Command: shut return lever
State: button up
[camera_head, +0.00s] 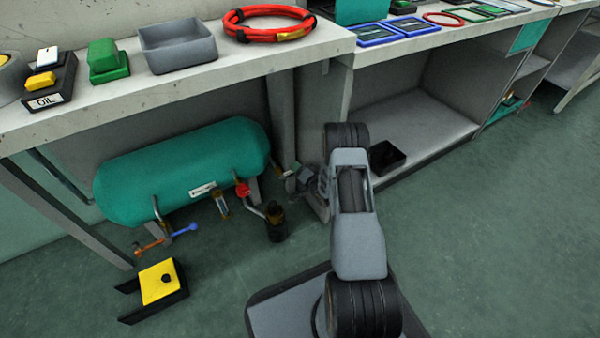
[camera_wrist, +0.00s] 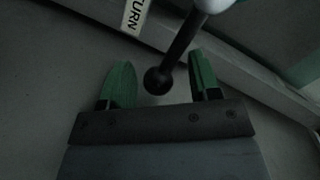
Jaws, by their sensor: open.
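The return lever (camera_wrist: 178,50) shows in the wrist view as a dark rod with a black ball knob at its lower end and a pale piece at its upper end. A white label reading "URN" (camera_wrist: 136,14) is partly cut off beside it. My gripper (camera_wrist: 163,80) is open, with its green fingers either side of the ball knob and gaps on both sides. In the head view my gripper (camera_head: 294,175) is low, right of the green tank. I cannot make out the lever there.
The green tank (camera_head: 170,175) lies under the bench (camera_head: 240,65), with a red knob (camera_head: 242,190) and a blue handle (camera_head: 184,228) in front. A black and yellow unit (camera_head: 160,282) is on the floor at left. A black tray (camera_head: 386,157) sits on the low shelf. Floor at right is clear.

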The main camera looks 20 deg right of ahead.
grip_shut()
dwell(0.6)
